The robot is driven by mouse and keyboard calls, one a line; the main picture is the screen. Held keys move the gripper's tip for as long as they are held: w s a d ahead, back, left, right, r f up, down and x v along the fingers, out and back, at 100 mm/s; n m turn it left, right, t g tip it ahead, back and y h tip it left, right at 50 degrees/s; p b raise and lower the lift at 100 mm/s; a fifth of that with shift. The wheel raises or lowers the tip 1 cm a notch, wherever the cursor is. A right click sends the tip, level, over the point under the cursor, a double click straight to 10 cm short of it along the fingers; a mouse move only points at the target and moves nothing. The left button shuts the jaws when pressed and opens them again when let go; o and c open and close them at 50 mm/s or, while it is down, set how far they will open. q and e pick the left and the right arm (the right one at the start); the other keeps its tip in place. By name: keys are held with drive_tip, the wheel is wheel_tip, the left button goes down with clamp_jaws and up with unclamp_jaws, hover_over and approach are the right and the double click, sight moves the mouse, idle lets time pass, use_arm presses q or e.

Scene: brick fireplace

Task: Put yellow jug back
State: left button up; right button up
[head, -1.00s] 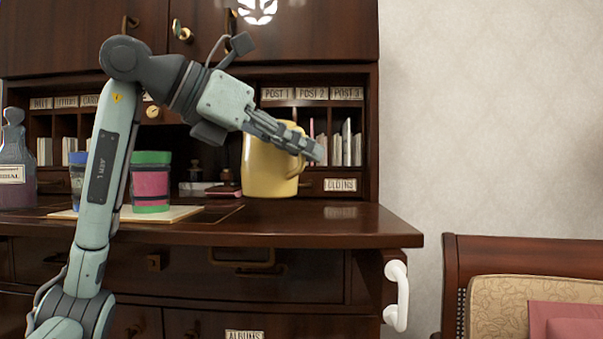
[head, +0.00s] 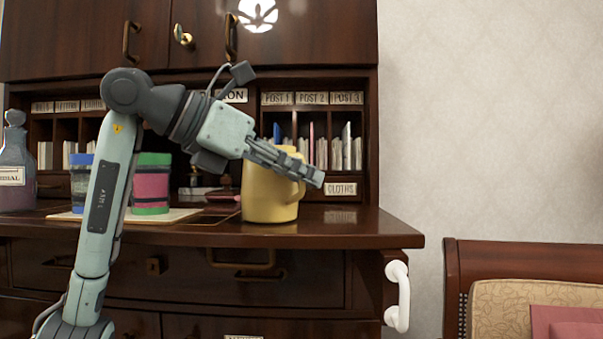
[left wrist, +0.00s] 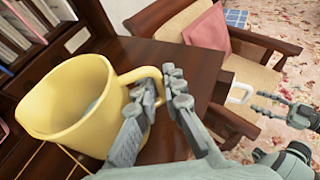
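The yellow jug (head: 268,195) is upright at the desk's front right, its base at or just above the desktop; I cannot tell if it touches. My left gripper (head: 308,178) is at its handle. In the left wrist view, the jug (left wrist: 75,105) has its open mouth up, and the gripper's fingers (left wrist: 160,100) lie on both sides of the handle, shut on it. My right gripper (left wrist: 262,102) shows at the right of the left wrist view, fingers apart and empty, away from the jug. The fingers hide part of the handle.
A red and green cup (head: 151,185) and a blue-rimmed cup (head: 80,180) stand on a pale board (head: 180,214). A bottle (head: 14,165) stands far left. Labelled pigeonholes (head: 312,99) rise behind the jug. A white handle (head: 398,297) sticks out at the desk's right; a chair (head: 500,290) stands beyond.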

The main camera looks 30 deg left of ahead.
use_arm(q)
drive_tip(key=o, duration=0.3)
drive_tip(key=shift+o, duration=0.2)
drive_tip(key=shift+r, duration=0.15)
drive_tip(key=v, duration=1.2)
drive_tip(key=shift+p, duration=0.4)
use_arm(e)
drive_tip(key=shift+g+h, duration=0.7)
drive_tip(key=shift+g, duration=0.2)
drive_tip(key=shift+s+d+f, duration=0.1)
drive_tip(key=shift+d+f, duration=0.25)
drive_tip(key=shift+f, duration=0.3)
drive_tip(key=shift+s+d+f, duration=0.1)
drive_tip(key=shift+d+f, duration=0.2)
drive_tip(key=shift+f, duration=0.3)
drive_tip(key=shift+s+d+f, duration=0.1)
drive_tip(key=shift+d+f, duration=0.25)
drive_tip(key=shift+f, duration=0.3)
use_arm(q)
drive_tip(key=shift+d, duration=0.1)
use_arm(e)
drive_tip(key=shift+w, duration=0.15)
